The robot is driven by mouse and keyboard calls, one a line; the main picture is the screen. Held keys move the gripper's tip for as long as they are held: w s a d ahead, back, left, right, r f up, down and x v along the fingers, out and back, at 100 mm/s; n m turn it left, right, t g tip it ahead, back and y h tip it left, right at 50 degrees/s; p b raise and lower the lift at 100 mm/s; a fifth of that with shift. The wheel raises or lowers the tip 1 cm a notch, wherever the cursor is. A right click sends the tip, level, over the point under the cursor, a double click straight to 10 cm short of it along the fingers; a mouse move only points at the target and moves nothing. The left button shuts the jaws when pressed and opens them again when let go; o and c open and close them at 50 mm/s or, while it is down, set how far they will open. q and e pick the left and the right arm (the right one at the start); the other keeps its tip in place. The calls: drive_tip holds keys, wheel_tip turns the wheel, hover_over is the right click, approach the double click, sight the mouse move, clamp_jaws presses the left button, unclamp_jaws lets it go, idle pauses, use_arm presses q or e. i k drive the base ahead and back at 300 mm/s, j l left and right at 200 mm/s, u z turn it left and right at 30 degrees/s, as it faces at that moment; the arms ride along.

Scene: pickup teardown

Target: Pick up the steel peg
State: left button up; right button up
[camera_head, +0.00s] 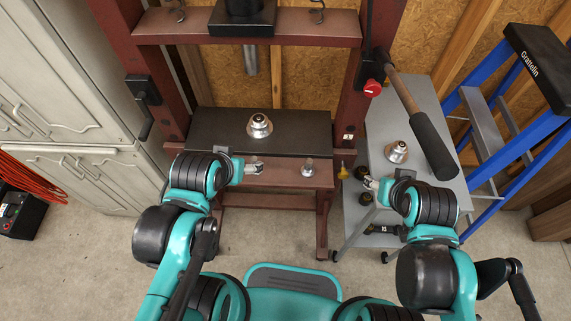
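A small metal piece that looks like the steel peg (309,168) stands upright on the red front ledge of the press, just before the black plate. My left gripper (257,168) is to its left, over the same ledge and apart from it. My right gripper (368,182) is to its right, near the left edge of the grey cart, also apart from it. Both grippers are too small in view to tell whether their fingers are open or shut.
A metal hub (259,127) sits on the press's black plate (200,128), below the ram (250,60). A similar hub (397,152) and a long-handled hammer (430,145) lie on the grey cart (378,118). A blue ladder (510,135) stands right; cabinets (75,90) stand left.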

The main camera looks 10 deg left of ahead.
sight(308, 170)
drive_tip(key=k+l+u, duration=0.25)
drive_tip(key=l+u, duration=0.15)
drive_tip(key=k+l+u, duration=0.65)
drive_tip(key=u, duration=0.15)
drive_tip(key=l, duration=0.1)
